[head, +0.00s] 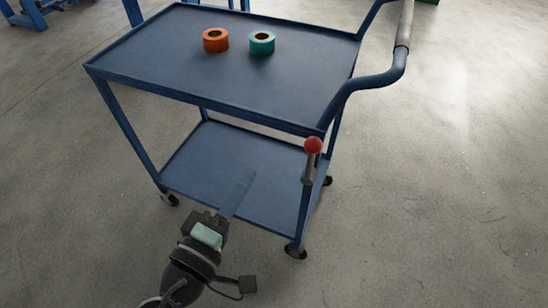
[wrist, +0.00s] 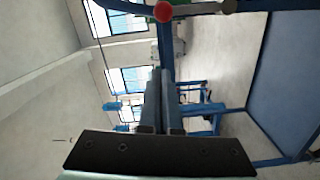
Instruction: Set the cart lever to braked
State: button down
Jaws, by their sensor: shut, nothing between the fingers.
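The blue cart (head: 190,75) stands in front of me, with a top tray and a lower shelf. Its lever has a red ball knob (head: 313,145) on a short grey shaft by the near right corner post. In the head view the knob is above the shaft. The knob also shows at the top of the wrist view (wrist: 163,12), with a dark round end to its right. My gripper (head: 247,176) is shut and empty, left of and below the lever, apart from it. Its fingers also show in the wrist view (wrist: 160,75). No brake marking is readable.
An orange tape roll (head: 215,40) and a teal tape roll (head: 262,43) sit on the top tray. The cart's push handle (head: 378,80) juts out at the right. The concrete floor (head: 450,200) right of the cart is clear.

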aim_at(313, 148)
jog(key=w+d, duration=0.2)
jog(key=w, duration=0.1)
jog(key=w+d, duration=0.2)
jog(key=w+d+b, duration=0.1)
jog(key=w+d, duration=0.1)
jog(key=w, duration=0.1)
jog(key=shift+w+f, duration=0.3)
jog(key=shift+f, duration=0.05)
jog(key=shift+s+d+f, duration=0.1)
jog(key=shift+d, duration=0.6)
jog(key=shift+s+d+m, duration=0.1)
jog(key=shift+d+m, duration=0.3)
jog(key=shift+s+d, duration=0.1)
jog(key=shift+d, duration=0.1)
jog(key=shift+s+d+r+m, duration=0.1)
jog(key=shift+s+d+m, duration=0.05)
jog(key=shift+d+m, duration=0.4)
jog(key=shift+s+d+r+m, duration=0.1)
jog(key=shift+s+d+m, duration=0.05)
jog(key=shift+d+m, duration=0.35)
jog(key=s+d+f+m+b, duration=0.2)
jog(key=d+f+m, duration=0.1)
jog(key=d+m, duration=0.5)
jog(key=shift+s+f+y, duration=0.15)
jog(key=shift+s+y, duration=0.15)
jog(key=shift+y, duration=0.1)
